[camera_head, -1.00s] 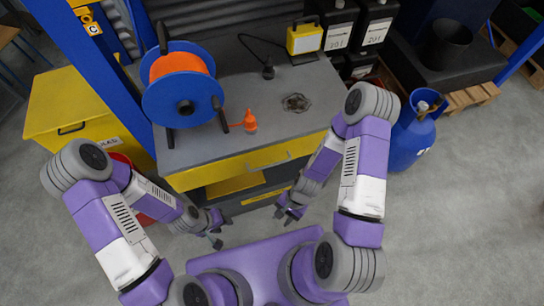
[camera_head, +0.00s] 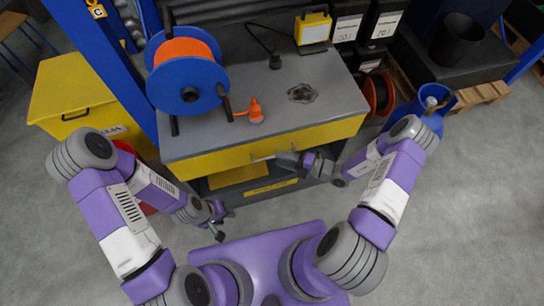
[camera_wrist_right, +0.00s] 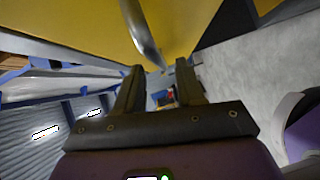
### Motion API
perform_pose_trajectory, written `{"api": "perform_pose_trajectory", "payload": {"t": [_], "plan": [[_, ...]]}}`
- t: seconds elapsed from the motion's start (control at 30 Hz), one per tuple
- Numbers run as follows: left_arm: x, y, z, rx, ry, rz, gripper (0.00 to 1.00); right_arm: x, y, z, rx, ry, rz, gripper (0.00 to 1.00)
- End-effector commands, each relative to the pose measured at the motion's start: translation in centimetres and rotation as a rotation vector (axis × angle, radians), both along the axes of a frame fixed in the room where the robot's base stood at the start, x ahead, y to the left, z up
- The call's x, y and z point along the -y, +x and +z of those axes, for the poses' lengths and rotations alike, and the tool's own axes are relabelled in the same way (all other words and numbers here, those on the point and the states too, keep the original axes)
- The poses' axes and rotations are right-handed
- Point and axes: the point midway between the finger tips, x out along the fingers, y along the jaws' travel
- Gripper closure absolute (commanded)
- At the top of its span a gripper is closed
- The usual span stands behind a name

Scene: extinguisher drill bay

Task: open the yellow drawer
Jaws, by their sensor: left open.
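The yellow drawer (camera_head: 215,161) is in the front of the grey workbench and looks shut. Its front also fills the upper part of the right wrist view (camera_wrist_right: 90,25). Its silver handle (camera_wrist_right: 142,36) reaches down to the gap between my right fingertips; in the head view the handle (camera_head: 262,157) is partly covered by the gripper. My right gripper (camera_wrist_right: 160,68) is open at the handle; I cannot tell whether it touches. My left gripper (camera_head: 222,222) is open and empty, low in front of the bench and away from the drawer.
A yellow bin (camera_head: 75,95) stands left, a blue cylinder (camera_head: 432,105) right. The floor in front is clear.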

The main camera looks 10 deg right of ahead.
Motion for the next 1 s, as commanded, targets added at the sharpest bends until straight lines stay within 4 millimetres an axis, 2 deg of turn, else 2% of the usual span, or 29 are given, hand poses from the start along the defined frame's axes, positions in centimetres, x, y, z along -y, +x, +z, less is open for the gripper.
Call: {"api": "perform_pose_trajectory", "payload": {"t": [0.1, 0.3, 0.63, 0.87, 0.9, 1.0], "plan": [[0.0, 0.0, -0.5, 0.0, 0.0, 0.0, 0.57, -1.7, 1.0, -0.3, 0.002, -0.001, 0.005, 0.62], [0.0, 0.0, -0.8, 0.0, 0.0, 0.0, 0.57, -3.5, 2.1, -0.5, 0.002, -0.002, 0.003, 0.62], [0.0, 0.0, -0.8, 0.0, 0.0, 0.0, 0.57, -3.8, 2.4, -0.5, 0.002, -0.004, 0.004, 0.62], [0.0, 0.0, -0.8, 0.0, 0.0, 0.0, 0.57, -3.7, 2.3, -0.5, 0.002, -0.005, 0.004, 0.97], [0.0, 0.0, -0.8, 0.0, 0.0, 0.0, 0.57, -3.8, 2.3, -0.5, 0.002, -0.005, 0.004, 1.0], [0.0, 0.0, -0.8, 0.0, 0.0, 0.0, 0.57, -3.7, 2.3, -0.5, 0.002, -0.005, 0.004, 1.0]]}}
